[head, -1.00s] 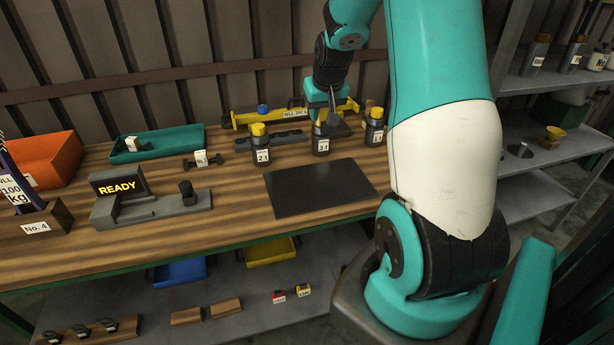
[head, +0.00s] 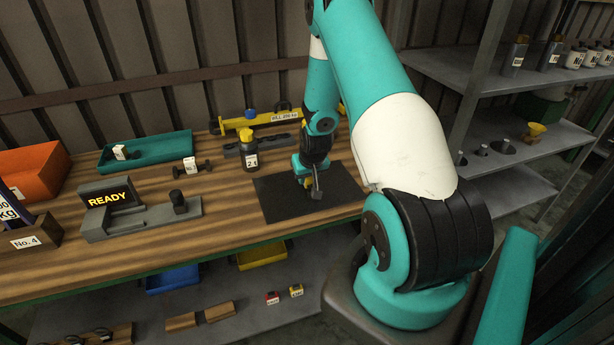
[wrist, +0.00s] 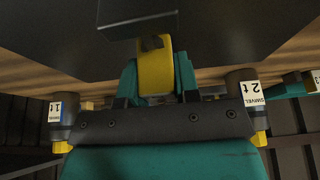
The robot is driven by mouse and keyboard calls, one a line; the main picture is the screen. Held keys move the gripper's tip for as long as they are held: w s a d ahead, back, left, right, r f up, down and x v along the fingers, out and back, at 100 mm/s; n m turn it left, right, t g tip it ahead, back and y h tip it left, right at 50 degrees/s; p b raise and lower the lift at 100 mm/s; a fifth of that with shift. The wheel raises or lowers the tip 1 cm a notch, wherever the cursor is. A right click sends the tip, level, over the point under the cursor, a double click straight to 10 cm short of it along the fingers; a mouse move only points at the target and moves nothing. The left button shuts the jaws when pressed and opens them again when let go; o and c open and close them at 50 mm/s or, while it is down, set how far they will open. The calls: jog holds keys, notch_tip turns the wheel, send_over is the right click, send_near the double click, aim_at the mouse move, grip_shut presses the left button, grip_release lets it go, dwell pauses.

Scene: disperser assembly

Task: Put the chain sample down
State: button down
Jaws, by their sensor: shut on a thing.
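My gripper (head: 305,178) points down over the black mat (head: 275,199) on the workbench, its teal fingers shut on a yellow piece with a dark grey block at its end. I take this held piece to be the chain sample (wrist: 153,68). The grey end also shows in the head view (head: 317,188). In the wrist view the mat (wrist: 230,30) lies beyond the held piece. I cannot tell whether the piece touches the mat. My arm hides part of the mat's back edge.
A yellow-capped dark bottle marked 2 t (head: 249,152) stands behind the mat. A grey fixture with a READY display (head: 145,219) and a teal tray (head: 165,151) are to the left. A yellow beam (head: 262,119) lies at the back. The mat's front left is clear.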

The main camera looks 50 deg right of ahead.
jog(key=shift+f, duration=0.4)
jog(key=shift+f, duration=0.15)
jog(key=c, duration=0.8)
grip_release()
jog(key=shift+c, duration=0.2)
